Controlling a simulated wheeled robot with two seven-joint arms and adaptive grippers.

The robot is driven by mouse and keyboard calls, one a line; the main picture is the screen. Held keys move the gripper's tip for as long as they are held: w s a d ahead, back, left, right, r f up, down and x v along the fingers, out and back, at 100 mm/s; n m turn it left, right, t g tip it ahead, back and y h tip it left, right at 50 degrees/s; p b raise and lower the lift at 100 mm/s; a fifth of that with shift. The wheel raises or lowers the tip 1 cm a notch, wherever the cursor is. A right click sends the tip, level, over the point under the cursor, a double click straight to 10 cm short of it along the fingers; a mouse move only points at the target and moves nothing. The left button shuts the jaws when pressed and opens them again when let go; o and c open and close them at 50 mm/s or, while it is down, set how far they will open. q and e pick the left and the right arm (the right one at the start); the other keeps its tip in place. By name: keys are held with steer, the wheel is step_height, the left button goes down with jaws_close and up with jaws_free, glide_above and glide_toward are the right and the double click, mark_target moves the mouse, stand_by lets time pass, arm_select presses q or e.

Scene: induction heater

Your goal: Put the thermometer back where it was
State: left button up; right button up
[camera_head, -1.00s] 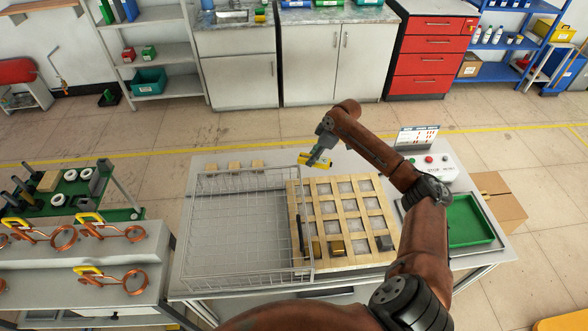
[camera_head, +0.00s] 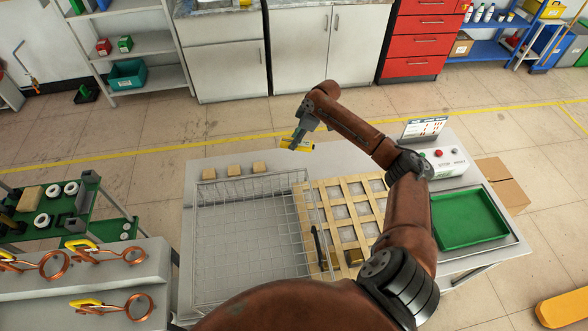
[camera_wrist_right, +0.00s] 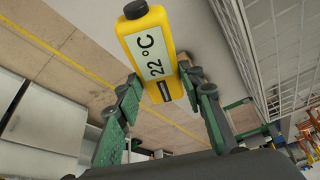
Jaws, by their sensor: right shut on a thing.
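The thermometer is yellow with a black tip and a display reading 22 °C. In the head view the thermometer (camera_head: 287,143) is at the back edge of the table, beyond the wire basket. In the right wrist view the thermometer (camera_wrist_right: 155,55) fills the upper middle, its display facing the camera. My right gripper (camera_head: 297,140) is shut on it; in the wrist view the green fingers of my right gripper (camera_wrist_right: 165,95) lie on both sides of its body. The thermometer appears raised above the table. My left gripper is not in view.
A wire basket (camera_head: 208,240) stands on the table, with several wooden blocks (camera_head: 233,170) behind it. A wooden grid tray (camera_head: 326,190) lies to its right, partly hidden by my arm. A green tray (camera_head: 468,220) and a control box (camera_head: 446,164) are at the right.

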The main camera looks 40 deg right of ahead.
mark_target(309, 150)
steer(key=shift+s+d+f+b, duration=0.2)
steer(key=shift+s+f+b, duration=0.25)
steer(key=shift+s+f, duration=0.15)
steer(key=f+b, duration=0.2)
steer(key=f, duration=0.2)
steer(key=shift+w+f+b, duration=0.15)
steer(key=shift+w+b, duration=0.05)
steer(key=shift+b, duration=0.2)
steer(key=shift+f, duration=0.15)
step_height(309, 150, down, 5)
steer(key=shift+f+b, duration=0.1)
steer(key=shift+b, duration=0.25)
step_height(309, 150, down, 5)
steer(key=shift+r, duration=0.1)
steer(key=o, duration=1.3)
steer(key=shift+c, duration=0.2)
steer(key=p+v, duration=0.1)
steer(key=v, duration=1.1)
steer(key=shift+a, duration=0.1)
